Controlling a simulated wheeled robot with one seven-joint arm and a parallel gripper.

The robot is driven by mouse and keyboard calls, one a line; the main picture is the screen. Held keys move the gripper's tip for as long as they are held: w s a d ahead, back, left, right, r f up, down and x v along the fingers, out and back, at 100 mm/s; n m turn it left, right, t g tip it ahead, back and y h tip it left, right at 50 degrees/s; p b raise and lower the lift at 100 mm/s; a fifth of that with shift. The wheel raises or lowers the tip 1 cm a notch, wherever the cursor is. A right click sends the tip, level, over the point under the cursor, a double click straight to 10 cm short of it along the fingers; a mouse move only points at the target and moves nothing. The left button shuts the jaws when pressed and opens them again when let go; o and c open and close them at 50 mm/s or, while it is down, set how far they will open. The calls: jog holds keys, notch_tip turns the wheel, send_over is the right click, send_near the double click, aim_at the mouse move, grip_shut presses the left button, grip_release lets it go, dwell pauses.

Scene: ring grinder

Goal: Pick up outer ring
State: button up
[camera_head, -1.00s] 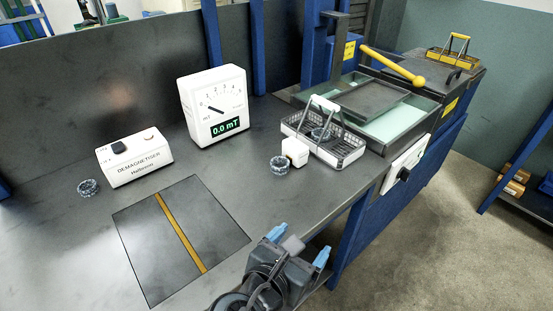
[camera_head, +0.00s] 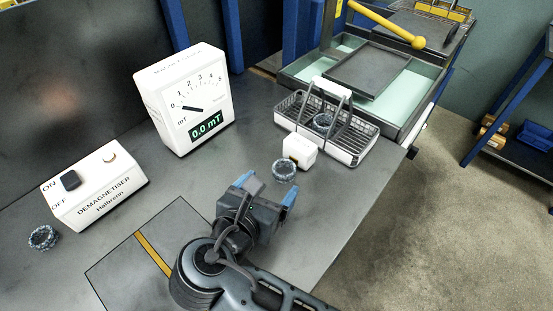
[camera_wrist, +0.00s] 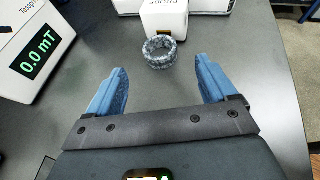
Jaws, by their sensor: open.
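A dark, mottled grey-blue ring (camera_head: 284,178) lies flat on the bench beside a small white block (camera_head: 301,151). Which ring is the outer ring is not labelled. My gripper (camera_head: 270,187) is open and empty, just in front of this ring. In the wrist view the ring (camera_wrist: 160,62) sits ahead, roughly centred between the blue fingertips of my gripper (camera_wrist: 162,75), with clear space on both sides. The white block (camera_wrist: 166,18) stands right behind it.
The white mT meter (camera_head: 183,98) reads 0.0. The white demagnetiser (camera_head: 96,190) stands at the left. A dark mat (camera_head: 118,268) with a yellow stripe lies in front. A tank (camera_head: 398,118) with a yellow-handled lever stands behind the basket. The bench right of the ring is clear.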

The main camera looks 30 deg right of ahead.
aim_at(288, 164)
jog(key=shift+x, duration=3.55)
jog(key=shift+f, duration=0.1)
jog(key=shift+c, duration=0.5)
jog(key=c, duration=1.2)
notch_tip(288, 164, up, 10)
jog(key=shift+s+p, duration=0.15)
jog(key=shift+p, duration=0.4)
